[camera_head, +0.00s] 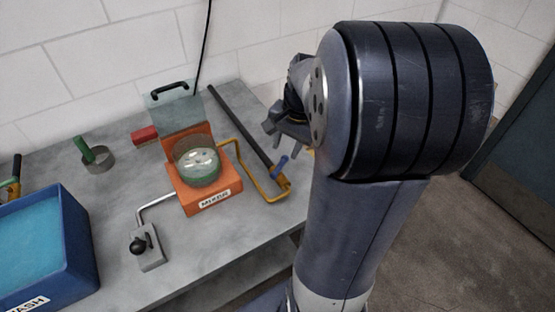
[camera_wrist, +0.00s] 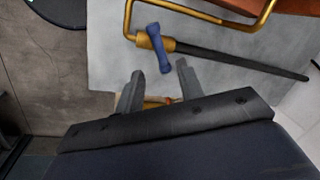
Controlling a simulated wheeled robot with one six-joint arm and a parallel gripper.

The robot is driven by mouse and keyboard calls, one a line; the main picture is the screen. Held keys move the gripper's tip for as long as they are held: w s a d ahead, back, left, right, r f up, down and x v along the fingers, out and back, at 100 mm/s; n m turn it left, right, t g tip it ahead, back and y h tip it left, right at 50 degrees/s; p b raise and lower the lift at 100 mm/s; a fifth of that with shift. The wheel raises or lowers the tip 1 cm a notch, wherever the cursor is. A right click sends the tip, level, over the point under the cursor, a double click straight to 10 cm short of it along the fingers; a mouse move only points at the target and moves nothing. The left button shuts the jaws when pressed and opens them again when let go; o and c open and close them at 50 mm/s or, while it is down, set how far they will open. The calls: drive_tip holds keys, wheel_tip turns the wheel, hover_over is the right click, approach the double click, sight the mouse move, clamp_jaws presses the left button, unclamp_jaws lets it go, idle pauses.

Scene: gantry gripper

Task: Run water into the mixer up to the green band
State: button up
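The orange mixer (camera_head: 208,200) stands on the grey bench with a clear round bowl (camera_head: 197,160) on top. Pale pieces show inside the bowl, and green shows around its lower part. I cannot tell the water level. A brass pipe (camera_head: 246,178) runs from the mixer to a valve with a blue handle (camera_head: 281,164). In the wrist view the blue handle (camera_wrist: 157,47) lies just beyond my fingertips, in line with the gap between them. My gripper (camera_wrist: 160,68) is open and empty. In the head view my gripper (camera_head: 272,136) is above the bench's right side, partly hidden by my arm.
A raised lid plate (camera_head: 178,112) with a black handle stands behind the bowl. A dark rod (camera_head: 238,125) runs back from the valve. A lever box (camera_head: 146,248) is front left of the mixer. A blue wash tub (camera_head: 75,245) and a green-handled ring (camera_head: 98,160) are further left.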

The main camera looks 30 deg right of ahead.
sight(280, 164)
drive_tip(key=f, duration=0.2)
drive_tip(key=w+f, duration=0.1)
drive_tip(key=f, duration=0.4)
drive_tip(key=shift+w+a+f, duration=0.15)
drive_tip(key=shift+a, duration=0.25)
drive_tip(key=shift+c, duration=0.3)
clamp_jaws()
